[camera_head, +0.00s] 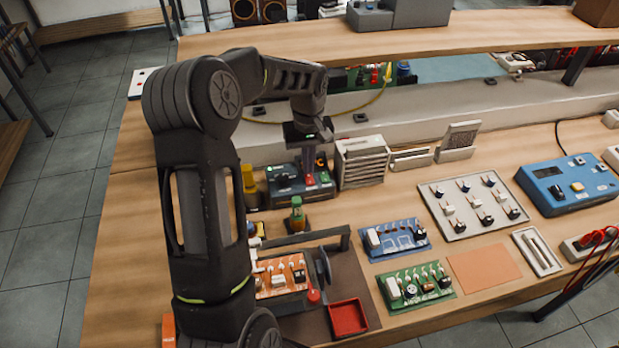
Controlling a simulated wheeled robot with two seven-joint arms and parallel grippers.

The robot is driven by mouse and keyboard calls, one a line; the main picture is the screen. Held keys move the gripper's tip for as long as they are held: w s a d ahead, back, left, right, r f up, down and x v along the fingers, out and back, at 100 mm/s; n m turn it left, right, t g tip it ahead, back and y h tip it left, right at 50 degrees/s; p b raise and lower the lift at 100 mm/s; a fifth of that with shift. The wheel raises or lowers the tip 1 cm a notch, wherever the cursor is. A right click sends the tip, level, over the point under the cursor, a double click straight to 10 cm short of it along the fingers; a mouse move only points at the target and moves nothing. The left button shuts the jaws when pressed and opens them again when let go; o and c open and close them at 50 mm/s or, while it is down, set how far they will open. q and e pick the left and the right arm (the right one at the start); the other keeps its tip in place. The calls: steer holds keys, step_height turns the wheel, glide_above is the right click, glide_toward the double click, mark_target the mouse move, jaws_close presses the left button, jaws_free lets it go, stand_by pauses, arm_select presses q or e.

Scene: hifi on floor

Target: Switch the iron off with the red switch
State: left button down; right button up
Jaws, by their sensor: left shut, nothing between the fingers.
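A dark grey box that looks like the iron's station (286,193) stands on the bench, left of centre, with small green marks on its front. A small red switch (310,180) shows on its front, towards the right. My left arm comes in from the left and reaches over the bench. My left gripper (308,168) points down just above the red switch, shut and empty. I cannot tell whether it touches the switch. The gripper hides part of the station's top. My right gripper is not in view.
Left of the station stands a yellow holder (249,188). A beige slotted rack (361,162) stands close on its right. In front are a green bottle (297,214), circuit boards (415,286) and a red tray (347,318). A shelf (440,38) runs above the back.

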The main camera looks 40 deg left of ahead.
arm_select(q)
steer(key=shift+f+b, duration=0.75)
steer(key=shift+f, duration=0.25)
stand_by(0.5)
steer(key=shift+r, duration=0.1)
steer(key=shift+r+p, duration=2.35)
steer(key=shift+r, duration=1.1)
